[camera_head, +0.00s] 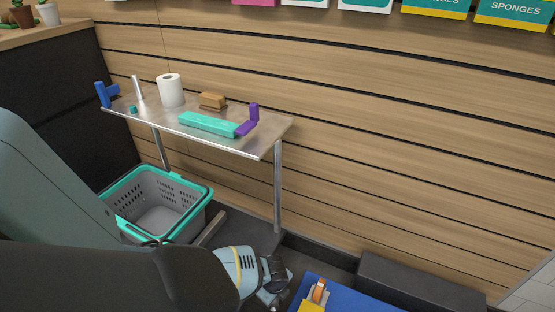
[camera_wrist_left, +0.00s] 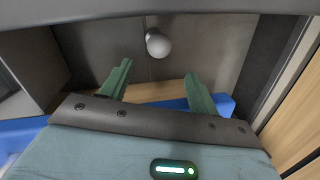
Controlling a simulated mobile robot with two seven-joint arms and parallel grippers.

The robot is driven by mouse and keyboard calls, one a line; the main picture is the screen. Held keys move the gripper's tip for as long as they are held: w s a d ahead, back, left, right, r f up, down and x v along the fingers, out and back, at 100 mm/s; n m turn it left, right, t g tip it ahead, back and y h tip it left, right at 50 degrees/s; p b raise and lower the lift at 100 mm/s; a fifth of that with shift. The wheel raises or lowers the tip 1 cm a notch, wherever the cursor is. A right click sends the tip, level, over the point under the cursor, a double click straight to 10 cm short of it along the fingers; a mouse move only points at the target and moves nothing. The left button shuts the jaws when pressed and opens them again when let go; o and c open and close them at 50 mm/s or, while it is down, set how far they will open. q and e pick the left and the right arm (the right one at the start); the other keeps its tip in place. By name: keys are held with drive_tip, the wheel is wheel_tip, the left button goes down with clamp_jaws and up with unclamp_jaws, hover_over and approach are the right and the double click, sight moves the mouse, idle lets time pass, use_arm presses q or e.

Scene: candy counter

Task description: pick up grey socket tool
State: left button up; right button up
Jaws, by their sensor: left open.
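A slim grey cylinder (camera_head: 138,88) stands upright at the back left of a metal wall shelf; it may be the grey socket tool, but it is too small to be sure. My left gripper is low in front of the shelf, well apart from it; in the head view its fingers are hard to make out beyond my wrist. In the left wrist view my left gripper (camera_wrist_left: 158,82) has its two green fingers spread, with nothing held. A round grey knob-like thing (camera_wrist_left: 158,44) shows beyond the fingers; I cannot tell what it is. My right gripper is not in view.
The shelf (camera_head: 270,132) also holds a white roll (camera_head: 170,90), a brown block (camera_head: 212,100), a teal bar (camera_head: 207,124), a purple angled piece (camera_head: 247,122) and a blue piece (camera_head: 103,95). A grey basket (camera_head: 158,218) stands below. A blue surface (camera_head: 350,297) carries an orange item (camera_head: 319,291).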

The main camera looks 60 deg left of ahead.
sight(274, 303)
use_arm(q)
drive_tip(key=shift+f+b, duration=0.35)
drive_tip(key=shift+f, duration=0.25)
drive_tip(key=shift+w+a+f+b, duration=0.15)
drive_tip(key=shift+f+b, duration=0.3)
drive_tip(key=shift+f, duration=0.25)
drive_tip(key=f+b, duration=0.1)
drive_tip(key=f, duration=0.1)
drive_tip(key=a+f+b, duration=0.1)
drive_tip(key=f+b, duration=0.1)
drive_tip(key=shift+a+f, duration=0.1)
drive_tip(key=shift+f, duration=0.05)
drive_tip(key=shift+a+f+b, duration=0.1)
drive_tip(key=shift+f+b, duration=0.3)
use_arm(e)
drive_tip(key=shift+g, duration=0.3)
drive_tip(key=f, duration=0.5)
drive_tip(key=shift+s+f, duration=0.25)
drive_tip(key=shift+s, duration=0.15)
use_arm(q)
drive_tip(key=shift+r, duration=0.1)
drive_tip(key=c, duration=1.2)
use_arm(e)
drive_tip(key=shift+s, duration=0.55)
